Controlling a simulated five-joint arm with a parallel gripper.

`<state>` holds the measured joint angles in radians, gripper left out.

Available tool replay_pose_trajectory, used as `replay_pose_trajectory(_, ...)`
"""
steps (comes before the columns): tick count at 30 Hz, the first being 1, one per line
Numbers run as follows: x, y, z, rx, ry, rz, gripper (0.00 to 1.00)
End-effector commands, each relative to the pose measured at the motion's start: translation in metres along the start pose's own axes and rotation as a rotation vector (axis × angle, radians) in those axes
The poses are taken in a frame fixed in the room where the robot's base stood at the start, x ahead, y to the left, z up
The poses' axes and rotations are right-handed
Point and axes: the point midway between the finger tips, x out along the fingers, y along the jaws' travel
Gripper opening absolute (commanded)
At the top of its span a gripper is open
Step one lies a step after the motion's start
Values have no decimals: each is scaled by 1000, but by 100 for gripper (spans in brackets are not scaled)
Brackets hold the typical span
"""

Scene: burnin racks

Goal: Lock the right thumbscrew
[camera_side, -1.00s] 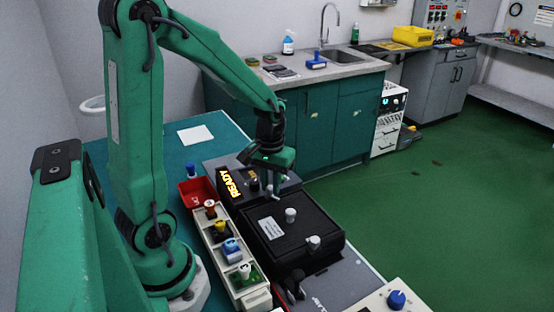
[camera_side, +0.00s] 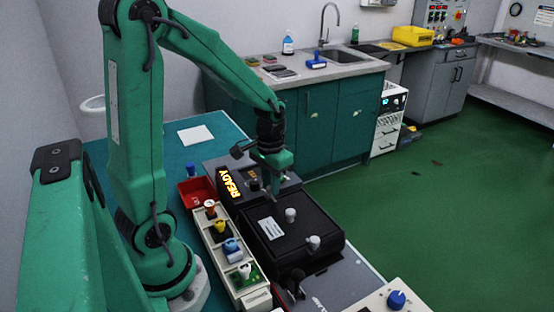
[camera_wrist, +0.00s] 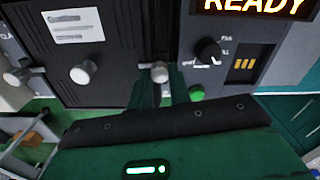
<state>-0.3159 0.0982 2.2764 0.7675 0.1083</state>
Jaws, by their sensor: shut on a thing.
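A black lidded unit (camera_side: 322,232) with a white label lies on the bench. In the wrist view, a round knob (camera_wrist: 84,72) stands on its lid, with a thumbscrew (camera_wrist: 15,77) at the left edge. The right thumbscrew (camera_wrist: 160,72), pale grey, is at the lid's display-side edge. My gripper (camera_wrist: 160,80) is shut on it, with green fingers at both sides of its head. In the side view my gripper (camera_side: 270,196) points down at that edge and hides this thumbscrew. The far-end thumbscrew (camera_side: 313,242) stands free.
A READY display (camera_side: 231,187) and a black selector knob (camera_wrist: 208,51) are beside the lid, with a green button (camera_wrist: 197,93). A light tray (camera_side: 226,250) of coloured parts and a red bin (camera_side: 198,192) stand left of the unit.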

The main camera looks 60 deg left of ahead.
Motion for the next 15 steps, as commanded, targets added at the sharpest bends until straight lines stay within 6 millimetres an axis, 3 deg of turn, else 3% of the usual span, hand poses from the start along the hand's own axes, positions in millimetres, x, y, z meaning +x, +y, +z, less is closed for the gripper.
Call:
replay_pose_trajectory(2,-1,0,-1,0,5,-1,0)
replay_pose_trajectory(3,-1,0,-1,0,5,-1,23)
replay_pose_trajectory(6,-1,0,-1,0,4,0,41)
replay_pose_trajectory(15,-1,0,0,-1,2,0,41)
